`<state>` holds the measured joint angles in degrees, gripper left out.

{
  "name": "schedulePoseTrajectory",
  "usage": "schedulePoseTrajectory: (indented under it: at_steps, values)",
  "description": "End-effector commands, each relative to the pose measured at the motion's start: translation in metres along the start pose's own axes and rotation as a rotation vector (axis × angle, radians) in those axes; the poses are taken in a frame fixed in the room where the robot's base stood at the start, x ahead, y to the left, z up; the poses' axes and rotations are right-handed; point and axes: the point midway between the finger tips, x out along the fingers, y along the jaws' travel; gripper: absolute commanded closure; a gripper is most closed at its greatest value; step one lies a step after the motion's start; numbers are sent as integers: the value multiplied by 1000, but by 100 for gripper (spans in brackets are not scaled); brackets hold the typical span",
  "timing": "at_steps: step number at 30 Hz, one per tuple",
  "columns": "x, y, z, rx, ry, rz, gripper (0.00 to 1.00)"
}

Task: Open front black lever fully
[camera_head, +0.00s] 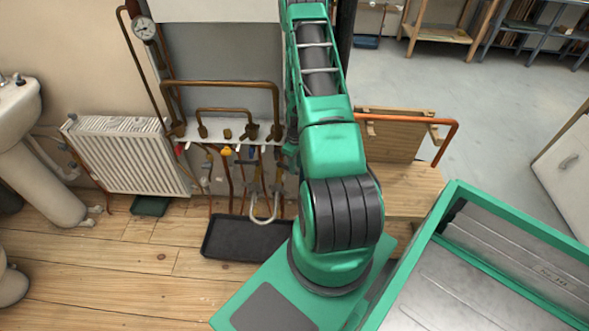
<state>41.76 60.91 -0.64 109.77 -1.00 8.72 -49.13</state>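The plumbing assembly with its copper pipes (222,84) stands against the grey panel, left of my arm. Dark fittings (250,131) sit along its white ledge (214,133). Below the ledge are small coloured handles: a red one (180,148), a yellow one (227,151) and a blue one (251,152). I cannot tell which small dark part is the front black lever, or how far it is turned. My green arm rises from its base and leaves at the top of the picture. My gripper does not show, so its state is not visible.
A white radiator (128,158) and a sink (17,97) stand at left. A black tray (245,238) lies on the wooden floor below the pipes. A wooden stand with a copper pipe (447,140) is right of my arm.

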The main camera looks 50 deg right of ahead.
Motion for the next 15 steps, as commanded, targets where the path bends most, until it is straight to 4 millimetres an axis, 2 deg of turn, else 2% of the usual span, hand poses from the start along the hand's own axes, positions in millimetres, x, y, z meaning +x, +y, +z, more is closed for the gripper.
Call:
schedulePoseTrajectory:
  at_steps: [9, 15]
  values:
    - [-58, 0, -2, -1, 1, 2, 67]
    - [-82, 1, -1, 1, 0, 2, 67]
